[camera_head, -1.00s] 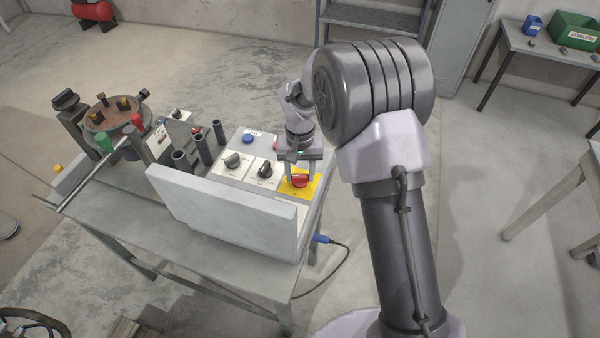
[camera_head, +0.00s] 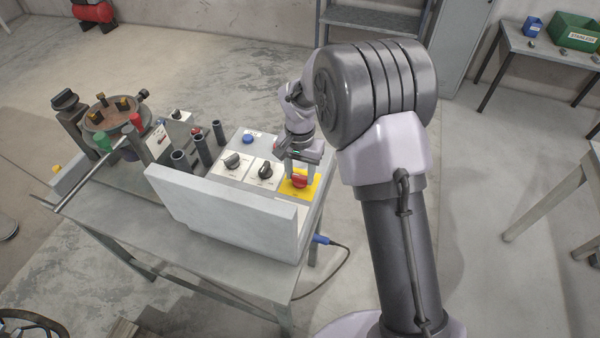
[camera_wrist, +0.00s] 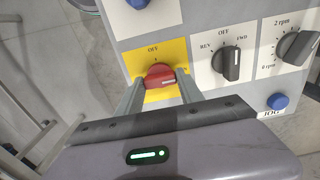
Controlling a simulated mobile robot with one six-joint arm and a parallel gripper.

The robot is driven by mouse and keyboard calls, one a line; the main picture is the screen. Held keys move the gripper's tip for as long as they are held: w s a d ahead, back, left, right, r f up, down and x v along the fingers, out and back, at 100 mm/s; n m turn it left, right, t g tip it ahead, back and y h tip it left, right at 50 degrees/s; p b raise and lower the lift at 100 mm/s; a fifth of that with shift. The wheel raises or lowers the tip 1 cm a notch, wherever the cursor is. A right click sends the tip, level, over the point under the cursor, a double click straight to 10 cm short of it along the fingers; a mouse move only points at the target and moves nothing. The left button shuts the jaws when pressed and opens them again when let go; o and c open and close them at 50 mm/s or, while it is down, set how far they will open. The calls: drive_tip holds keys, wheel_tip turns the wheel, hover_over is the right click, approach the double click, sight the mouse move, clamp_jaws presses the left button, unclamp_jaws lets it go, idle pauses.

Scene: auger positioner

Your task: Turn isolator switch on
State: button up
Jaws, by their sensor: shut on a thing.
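The isolator switch is a red rotary knob (camera_head: 300,181) on a yellow plate (camera_head: 313,188) at the right end of the grey control panel. In the wrist view the knob (camera_wrist: 160,76) has a white pointer mark facing right, with "OFF" printed above it on the yellow plate (camera_wrist: 140,58). My gripper (camera_head: 300,178) reaches down onto the panel from above. In the wrist view my gripper (camera_wrist: 160,80) has one finger on each side of the knob and is shut on it. The lower side of the knob is partly hidden by the gripper.
A black REV/OFF/FWD knob (camera_wrist: 231,63), a speed knob (camera_wrist: 297,46) and a blue JOG button (camera_wrist: 277,101) are close by on the panel. A raised grey cover (camera_head: 225,212) stands along the panel's near side. Dark upright tubes (camera_head: 202,150) stand left of the panel.

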sight(300, 176)
drive_tip(key=o, duration=1.4)
wheel_tip(300, 176, up, 18)
drive_tip(key=p, duration=0.5)
drive_tip(key=shift+f, duration=0.25)
drive_tip(key=s+d+r+t+y+b, duration=0.1)
drive_tip(key=s+d+r+b, duration=0.1)
drive_tip(key=s+r, duration=0.35)
drive_tip(key=s+d+r+t+b, duration=0.2)
drive_tip(key=s+d+r, duration=0.1)
drive_tip(key=s, duration=0.5)
drive_tip(key=s+d+f+t+b, duration=0.1)
drive_tip(key=s+f, duration=0.1)
drive_tip(key=s, duration=0.5)
drive_tip(key=s+f+t+y+b, duration=0.1)
drive_tip(key=s+f, duration=0.1)
drive_tip(key=s, duration=0.4)
drive_tip(key=shift+s+d+t+b, duration=0.35)
drive_tip(key=shift+s+t+b, duration=0.05)
